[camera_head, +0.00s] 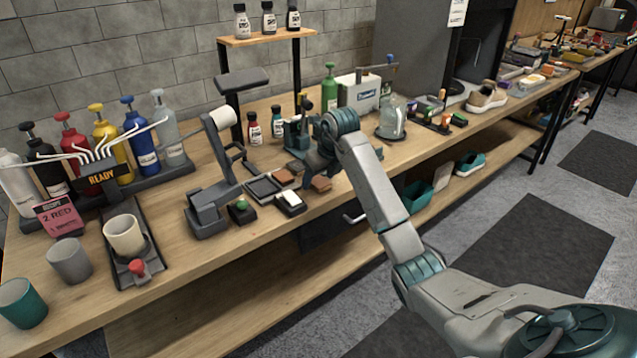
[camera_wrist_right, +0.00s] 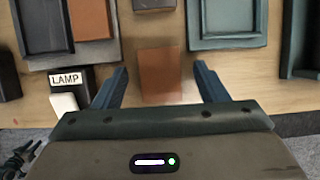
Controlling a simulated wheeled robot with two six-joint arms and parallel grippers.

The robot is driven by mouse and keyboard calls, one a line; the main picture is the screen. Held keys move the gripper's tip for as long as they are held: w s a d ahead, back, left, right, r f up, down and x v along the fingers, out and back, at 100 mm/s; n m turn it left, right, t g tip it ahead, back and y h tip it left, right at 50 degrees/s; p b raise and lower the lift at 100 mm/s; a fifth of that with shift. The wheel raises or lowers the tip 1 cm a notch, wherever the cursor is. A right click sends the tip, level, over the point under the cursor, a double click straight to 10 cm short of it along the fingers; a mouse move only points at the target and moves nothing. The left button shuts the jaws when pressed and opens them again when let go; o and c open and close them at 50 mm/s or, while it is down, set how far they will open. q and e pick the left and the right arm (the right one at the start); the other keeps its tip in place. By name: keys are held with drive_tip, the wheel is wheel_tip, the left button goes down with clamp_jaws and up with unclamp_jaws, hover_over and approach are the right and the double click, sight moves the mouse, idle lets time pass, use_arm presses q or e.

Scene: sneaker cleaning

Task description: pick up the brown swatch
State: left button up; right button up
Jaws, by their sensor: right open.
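A brown swatch (camera_wrist_right: 161,76) lies flat on the wooden table, between the two finger lines of my right gripper (camera_wrist_right: 160,67) in the right wrist view. The fingers are apart and no contact with the swatch shows. In the head view the brown swatch (camera_head: 321,184) lies near the table's front edge, just below my right gripper (camera_head: 318,166). A second brown piece (camera_wrist_right: 92,19) sits on a grey base to the left in the wrist view; it also shows in the head view (camera_head: 284,176). My left gripper is not in view.
A switch labelled LAMP (camera_wrist_right: 68,88) stands close to the left finger. A dark tray (camera_wrist_right: 43,25) and a teal-grey tray (camera_wrist_right: 228,38) lie beyond. A lamp stand (camera_head: 207,208) and several pump bottles stand to the left in the head view.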

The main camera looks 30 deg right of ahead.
sight(319, 181)
drive_tip(key=shift+f, duration=0.2)
drive_tip(key=c, duration=1.1)
drive_tip(key=shift+r, duration=0.1)
drive_tip(key=shift+c, duration=0.2)
